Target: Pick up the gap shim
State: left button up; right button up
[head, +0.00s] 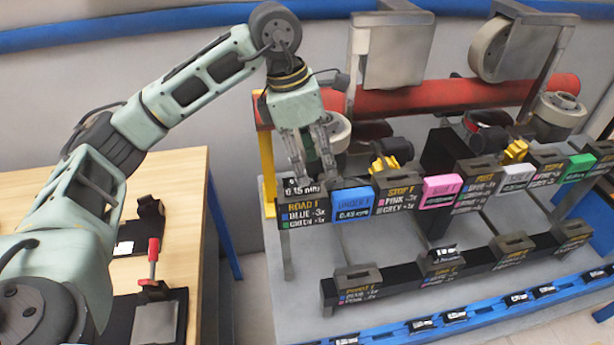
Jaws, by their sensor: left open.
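My left gripper (318,168) comes down from above at the left end of the rig and is open. Below its fingertips is a small dark piece with a white label reading about 0.35 mm (303,187), which looks like a gap shim. This piece sits at the top of the black ROAD F block (306,213). I cannot tell whether the fingers touch it, and the fingers partly hide what is behind them. A blue labelled block (352,202) stands just right of it. My right gripper is not in view.
Pink (442,191), grey (515,176) and green (577,167) blocks continue the row to the right. A red tube (430,97) runs behind. A lower black rail (400,284) and a blue rail (470,316) lie in front. A wooden table (185,185) is at left.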

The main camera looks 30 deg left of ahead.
aim_at(295, 179)
pick_arm(q)
jog(key=a, duration=0.2)
jog(key=a+r+y, duration=0.1)
jog(key=shift+w+a, duration=0.1)
jog(key=shift+a, duration=0.25)
jog(key=shift+a+f+y+p, duration=0.1)
jog(key=shift+f+y+p, duration=0.2)
jog(key=shift+f, duration=0.1)
jog(key=shift+d+f+p, duration=0.2)
jog(key=shift+f+p, duration=0.2)
jog(key=shift+f, duration=0.4)
jog(key=f, duration=0.1)
jog(key=f+p, duration=0.1)
jog(key=f, duration=0.1)
jog(key=f+p, duration=0.1)
jog(key=shift+d+f, duration=0.25)
jog(key=shift+d, duration=0.1)
jog(key=shift+f, duration=0.25)
grip_shut()
